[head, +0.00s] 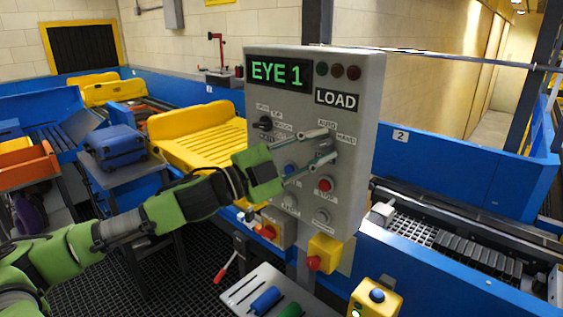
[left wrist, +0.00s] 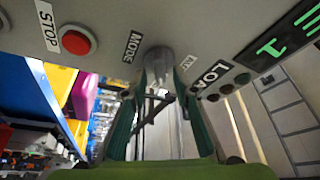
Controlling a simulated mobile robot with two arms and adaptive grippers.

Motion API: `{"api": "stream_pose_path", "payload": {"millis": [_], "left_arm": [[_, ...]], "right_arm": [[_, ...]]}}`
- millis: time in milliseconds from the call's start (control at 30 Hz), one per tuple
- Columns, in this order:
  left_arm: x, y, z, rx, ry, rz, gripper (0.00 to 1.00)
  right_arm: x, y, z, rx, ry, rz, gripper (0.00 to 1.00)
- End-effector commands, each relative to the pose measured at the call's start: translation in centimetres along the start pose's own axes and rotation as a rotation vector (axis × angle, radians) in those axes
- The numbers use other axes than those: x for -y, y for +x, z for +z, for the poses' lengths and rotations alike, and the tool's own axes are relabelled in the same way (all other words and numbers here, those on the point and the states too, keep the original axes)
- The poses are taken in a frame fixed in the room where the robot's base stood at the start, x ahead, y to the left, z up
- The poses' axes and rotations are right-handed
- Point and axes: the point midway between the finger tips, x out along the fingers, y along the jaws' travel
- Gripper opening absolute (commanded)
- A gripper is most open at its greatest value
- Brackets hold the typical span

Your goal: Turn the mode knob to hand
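A grey control panel (head: 353,95) with a green "EYE 1" display stands in the middle of the head view. The mode knob (left wrist: 159,60) is a grey cylinder next to the "MODE" label in the left wrist view. In the head view it sits under the "AUTO" and "HAND" labels, largely hidden by my fingers. My left gripper (head: 329,144) reaches in from the left, with one finger on each side of the knob. In the left wrist view the fingertips (left wrist: 161,75) close in on the knob with no clear gap. The knob's pointing direction is unclear. My right gripper is out of view.
A red stop button (head: 325,185) sits just below the knob; it also shows in the left wrist view (left wrist: 78,40). Another black selector (head: 263,123) is at the panel's left. Yellow trays (head: 205,138), a blue suitcase (head: 115,145) and conveyors surround the panel.

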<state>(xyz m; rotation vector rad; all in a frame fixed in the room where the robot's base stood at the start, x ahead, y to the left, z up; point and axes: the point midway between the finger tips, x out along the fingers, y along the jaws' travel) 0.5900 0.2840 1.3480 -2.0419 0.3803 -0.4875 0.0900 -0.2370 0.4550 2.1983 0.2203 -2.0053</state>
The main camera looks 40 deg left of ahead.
Motion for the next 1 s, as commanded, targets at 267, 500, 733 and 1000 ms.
{"api": "stream_pose_path", "payload": {"millis": [267, 500, 733, 1000], "left_arm": [[-0.2, -1.6, 0.0, 0.000, 0.001, 0.004, 0.26], [-0.2, -2.9, -0.1, -0.001, -0.001, 0.004, 0.26], [-0.2, -4.2, -0.1, -0.002, 0.001, 0.004, 0.26], [-0.2, -5.9, -0.1, -0.002, -0.001, 0.003, 0.26]], "right_arm": [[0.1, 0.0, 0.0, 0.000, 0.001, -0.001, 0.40], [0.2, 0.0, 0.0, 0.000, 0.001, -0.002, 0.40], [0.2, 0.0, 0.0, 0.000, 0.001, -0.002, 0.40], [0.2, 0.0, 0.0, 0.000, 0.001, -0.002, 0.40]]}}
